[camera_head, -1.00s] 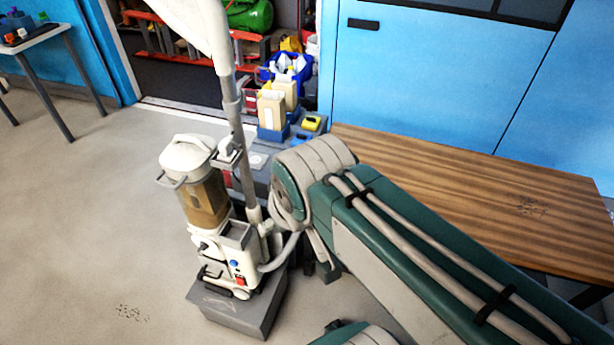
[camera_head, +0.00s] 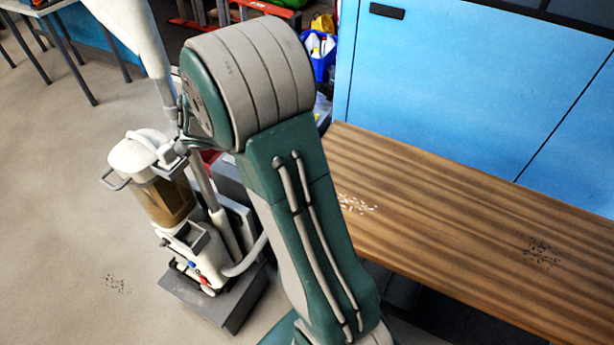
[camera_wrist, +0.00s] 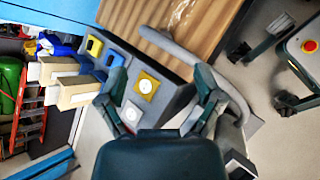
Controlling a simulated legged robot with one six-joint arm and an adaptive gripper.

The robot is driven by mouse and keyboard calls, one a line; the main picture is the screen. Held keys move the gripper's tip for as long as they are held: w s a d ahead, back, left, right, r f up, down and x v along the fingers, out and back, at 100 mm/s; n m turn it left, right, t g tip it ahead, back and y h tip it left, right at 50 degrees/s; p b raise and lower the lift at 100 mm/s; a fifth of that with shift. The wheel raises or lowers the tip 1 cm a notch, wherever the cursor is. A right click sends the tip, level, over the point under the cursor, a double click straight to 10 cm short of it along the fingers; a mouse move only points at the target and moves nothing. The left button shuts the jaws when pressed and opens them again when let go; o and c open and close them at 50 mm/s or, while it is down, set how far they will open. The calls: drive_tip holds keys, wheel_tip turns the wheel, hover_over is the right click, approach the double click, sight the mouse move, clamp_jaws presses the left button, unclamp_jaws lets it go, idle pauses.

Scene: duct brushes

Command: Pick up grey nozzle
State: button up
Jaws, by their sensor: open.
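My gripper (camera_wrist: 163,84) is open in the wrist view, with its two dark fingers spread apart and nothing visible between them. Beyond the fingers lies a grey block-like unit (camera_wrist: 180,98) bearing a yellow square and a white square. A grey curved tube (camera_wrist: 184,55) runs past the right finger to a grey end piece (camera_wrist: 254,126). I cannot tell for certain which grey part is the nozzle. A white vacuum cleaner (camera_head: 165,200) stands on a grey base (camera_head: 215,300) left of my arm.
A wooden bench (camera_head: 450,210) with dark specks and pale crumbs lies right of my arm, before a blue cabinet (camera_head: 450,80). Blue bins (camera_wrist: 65,50) and cartons (camera_wrist: 78,90) are at the left in the wrist view. Open floor (camera_head: 60,180) lies left of the vacuum.

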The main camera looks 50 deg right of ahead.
drive_tip(key=w+d+f+n+h, duration=0.2)
drive_tip(key=d+f+n, duration=0.25)
drive_tip(key=f, duration=0.55)
drive_tip(key=w+d+f+n+h, duration=0.25)
drive_tip(key=d+f, duration=0.35)
drive_tip(key=f, duration=0.4)
drive_tip(key=shift+n, duration=0.4)
drive_tip(key=x, duration=0.5)
drive_tip(key=r+x, duration=0.1)
drive_tip(key=x, duration=0.1)
drive_tip(key=shift+s+d+f, duration=0.1)
drive_tip(key=shift+d+f, duration=0.05)
drive_tip(key=shift+d, duration=0.3)
drive_tip(key=shift+a, duration=0.1)
clamp_jaws()
